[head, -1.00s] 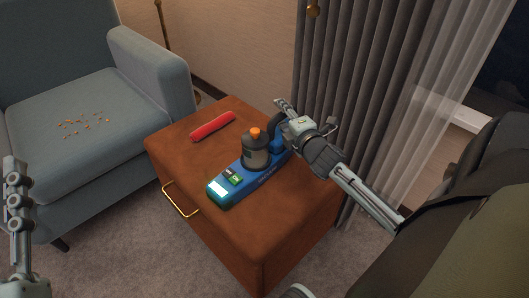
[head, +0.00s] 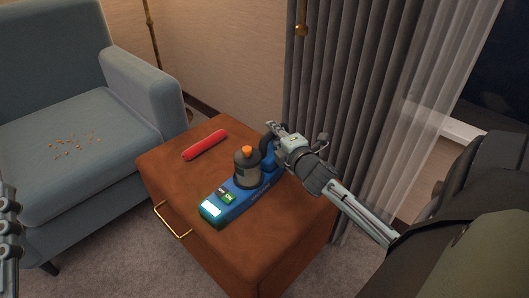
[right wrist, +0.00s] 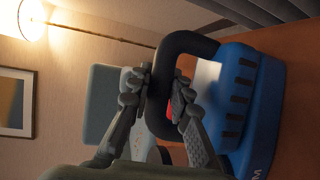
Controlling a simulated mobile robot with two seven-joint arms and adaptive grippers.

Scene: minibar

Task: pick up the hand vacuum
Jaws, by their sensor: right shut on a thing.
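The blue hand vacuum (head: 240,188) lies on the brown cabinet (head: 285,232), with its lit end toward the front left. It has a dark canister with an orange cap on top and a dark looped handle at its back. My right gripper (head: 270,132) is at the handle. In the right wrist view the two fingers (right wrist: 163,92) are shut on the black handle (right wrist: 180,48), one on each side of its bar. The blue body (right wrist: 246,105) shows to the right there. My left gripper (head: 8,215) shows only in part at the left edge; its fingertips are unclear.
A red cylinder (head: 205,145) lies on the cabinet behind the vacuum. A grey-blue armchair (head: 90,110) with orange crumbs (head: 78,144) on its seat stands at the left. Grey curtains (head: 340,90) hang close behind my right gripper.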

